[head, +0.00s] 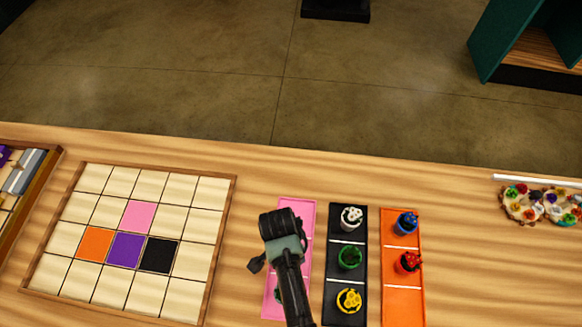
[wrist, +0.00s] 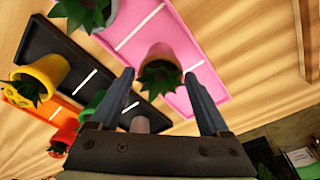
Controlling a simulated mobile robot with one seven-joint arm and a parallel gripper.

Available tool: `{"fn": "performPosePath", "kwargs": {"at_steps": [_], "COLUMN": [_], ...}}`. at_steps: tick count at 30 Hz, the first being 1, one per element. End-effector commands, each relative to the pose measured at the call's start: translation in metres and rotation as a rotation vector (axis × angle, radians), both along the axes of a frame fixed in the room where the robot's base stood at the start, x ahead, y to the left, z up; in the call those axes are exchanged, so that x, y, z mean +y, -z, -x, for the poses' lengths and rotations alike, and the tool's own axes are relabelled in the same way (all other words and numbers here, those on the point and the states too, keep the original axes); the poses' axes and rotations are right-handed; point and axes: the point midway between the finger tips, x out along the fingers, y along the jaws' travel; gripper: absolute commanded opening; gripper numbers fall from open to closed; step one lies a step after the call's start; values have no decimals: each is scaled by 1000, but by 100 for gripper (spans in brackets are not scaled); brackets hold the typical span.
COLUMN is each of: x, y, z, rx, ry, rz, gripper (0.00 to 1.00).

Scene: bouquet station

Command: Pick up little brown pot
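A small brownish pot (wrist: 161,52) with a spiky green plant stands on the pink tray (wrist: 128,25) in the wrist view. My gripper (wrist: 158,74) is open, with one finger to each side of this pot in the picture. Whether the fingers reach down around it cannot be told. In the head view my gripper and arm hang over the pink tray (head: 306,210) and hide most of what stands on it. A bit of green shows beside the arm there.
A black tray (head: 332,225) with white, green and yellow pots is right of the pink one. An orange tray (head: 402,295) holds blue and red pots. A square grid board (head: 90,205) lies left. Another plant pot (wrist: 88,12) is cut off at the wrist view's top.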

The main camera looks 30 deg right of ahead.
Motion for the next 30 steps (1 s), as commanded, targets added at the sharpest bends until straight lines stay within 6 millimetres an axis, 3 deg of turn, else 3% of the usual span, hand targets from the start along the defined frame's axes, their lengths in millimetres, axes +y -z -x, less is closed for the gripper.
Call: {"fn": "performPosePath", "kwargs": {"at_steps": [1,13,23,30], "x": [0,0,0,-1], "y": [0,0,-2,-18], "z": [0,0,-1,-2], "rx": [0,0,-2,-4], "ry": [0,0,0,0], "rz": [0,0,1,1], "gripper": [69,0,0,0]}}
